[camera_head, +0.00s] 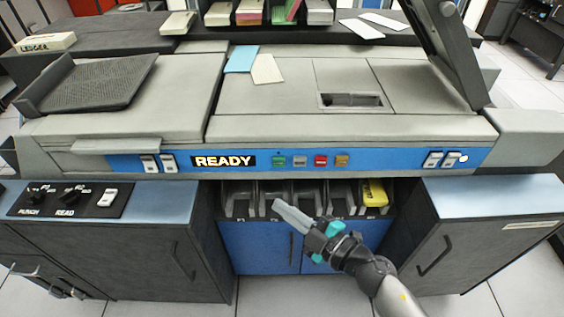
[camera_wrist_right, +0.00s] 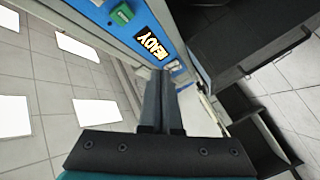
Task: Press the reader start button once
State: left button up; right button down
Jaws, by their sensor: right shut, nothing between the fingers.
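The reader's blue front panel (camera_head: 376,157) carries a row of small buttons right of the lit READY sign (camera_head: 223,161). They are a green button (camera_head: 279,161), a grey one (camera_head: 299,161), a red one (camera_head: 320,161) and an amber one (camera_head: 342,161). Their labels are too small to read. My right gripper (camera_head: 279,206) is shut and empty, below the panel and apart from the buttons, its fingers pointing up and left. In the right wrist view, its fingers (camera_wrist_right: 163,98) are together; the READY sign (camera_wrist_right: 151,43) and green button (camera_wrist_right: 122,14) are beyond them.
White rocker switches (camera_head: 159,164) sit left of the sign, more (camera_head: 442,159) at the panel's right. Card bins (camera_head: 240,200) lie below the panel, one with yellow cards (camera_head: 374,193). Loose blue (camera_head: 241,59) and cream cards (camera_head: 266,69) lie on top. A raised dark lid (camera_head: 447,45) stands right.

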aim_at(279, 163)
pick_arm(q)
jog(key=w+a+f+b, duration=0.1)
jog(key=w+a+b, duration=0.1)
jog(key=shift+w+f+t, duration=0.3)
jog(key=shift+f, duration=0.05)
pick_arm(e)
jog(key=w, duration=0.8)
jog(key=shift+w, duration=0.4)
pick_arm(q)
jog(key=shift+s+d, duration=0.25)
jog(key=shift+s, duration=0.05)
dwell(0.9)
pick_arm(e)
jog(key=shift+w, duration=0.15)
jog(key=shift+w, duration=0.25)
